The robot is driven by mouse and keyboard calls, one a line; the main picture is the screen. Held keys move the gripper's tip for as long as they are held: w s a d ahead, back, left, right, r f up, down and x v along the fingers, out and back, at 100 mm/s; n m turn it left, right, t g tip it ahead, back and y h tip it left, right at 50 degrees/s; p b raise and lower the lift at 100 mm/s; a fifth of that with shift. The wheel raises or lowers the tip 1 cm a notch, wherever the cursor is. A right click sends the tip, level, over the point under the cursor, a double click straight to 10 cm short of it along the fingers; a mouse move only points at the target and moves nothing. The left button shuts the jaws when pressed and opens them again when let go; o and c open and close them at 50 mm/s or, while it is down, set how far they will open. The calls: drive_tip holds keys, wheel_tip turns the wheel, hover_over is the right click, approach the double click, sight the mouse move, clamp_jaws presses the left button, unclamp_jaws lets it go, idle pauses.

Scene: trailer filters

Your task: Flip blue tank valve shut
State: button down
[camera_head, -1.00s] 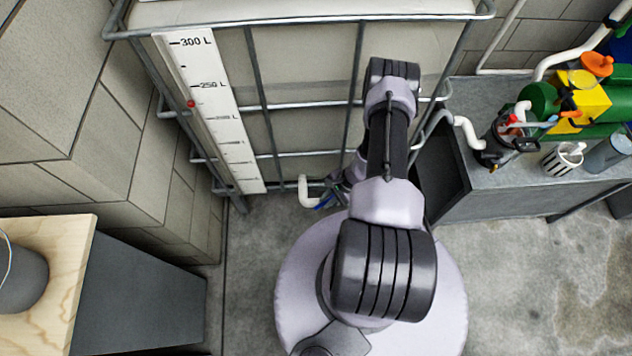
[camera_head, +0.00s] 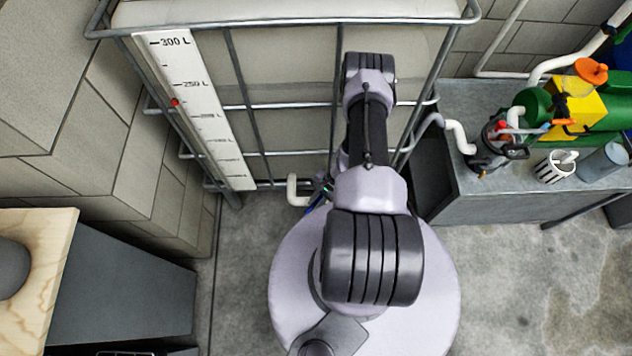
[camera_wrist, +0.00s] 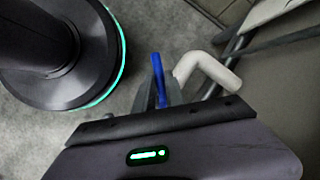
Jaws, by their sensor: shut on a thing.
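The blue valve handle (camera_wrist: 157,70) shows in the wrist view as a narrow blue strip standing up between the fingers of my gripper (camera_wrist: 166,92). My gripper is shut on the handle; the fingers hide its lower part. The white outlet pipe (camera_wrist: 208,72) bends just to the right of the fingers. In the head view the pipe (camera_head: 296,190) shows at the tank's bottom front, and my arm hides most of the valve and gripper. The pale tank (camera_head: 285,75) stands in a grey metal cage. Whether the valve is open or shut I cannot tell.
A level scale (camera_head: 197,105) with a red marker runs down the tank's left. A grey bench (camera_head: 520,200) on the right carries green, yellow and orange equipment and a striped cup (camera_head: 556,166). A wooden-topped cabinet (camera_head: 50,240) stands at the left. Concrete floor is clear at lower right.

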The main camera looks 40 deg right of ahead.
drive_tip(key=c, duration=1.4)
unclamp_jaws()
drive_tip(key=shift+r, duration=0.1)
drive_tip(key=p+v, duration=0.6)
drive_tip(key=v, duration=1.1)
drive_tip(key=shift+s+d+r, duration=0.1)
drive_tip(key=shift+s, duration=0.05)
